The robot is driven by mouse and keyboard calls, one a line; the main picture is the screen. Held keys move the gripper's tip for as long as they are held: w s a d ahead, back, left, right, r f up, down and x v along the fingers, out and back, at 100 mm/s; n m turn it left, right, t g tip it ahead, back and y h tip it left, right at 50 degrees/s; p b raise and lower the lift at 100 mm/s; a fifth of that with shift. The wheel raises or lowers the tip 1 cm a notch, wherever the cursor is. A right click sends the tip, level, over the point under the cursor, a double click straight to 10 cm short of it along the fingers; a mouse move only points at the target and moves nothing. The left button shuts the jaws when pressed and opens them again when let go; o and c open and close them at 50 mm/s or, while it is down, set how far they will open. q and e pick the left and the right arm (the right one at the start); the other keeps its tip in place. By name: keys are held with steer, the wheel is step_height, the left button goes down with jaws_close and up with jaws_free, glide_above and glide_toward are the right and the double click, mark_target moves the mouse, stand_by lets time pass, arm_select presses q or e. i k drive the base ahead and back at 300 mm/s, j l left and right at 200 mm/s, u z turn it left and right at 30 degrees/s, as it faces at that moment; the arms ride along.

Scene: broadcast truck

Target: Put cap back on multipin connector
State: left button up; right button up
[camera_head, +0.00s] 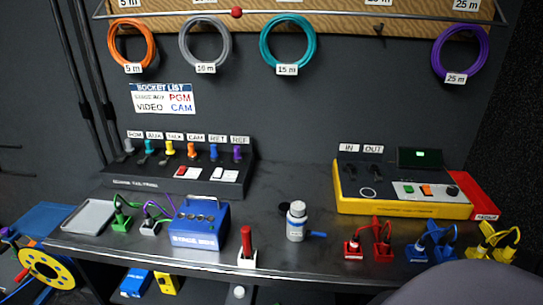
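No part that I can name for certain as the multipin connector or its cap stands out at this size. The yellow-edged unit (402,206) at the right of the bench has dark round fittings under its IN and OUT labels, and a dark round shape on its top. I cannot tell whether any of these is the connector or a cap. A white bottle-like item (296,222) stands upright mid-bench, with a small blue piece (318,234) beside it. Neither of my grippers shows in the head view.
A dark bench (275,250) carries a black panel (183,171) of coloured plugs, a grey tray (88,216), a blue box (197,224), a red-handled item (247,246) and red, blue and yellow cabled blocks (490,242). Cable coils hang behind. A rounded grey shape covers the lower right.

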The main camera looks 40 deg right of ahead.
mark_target(297, 216)
steer(key=z, duration=1.35)
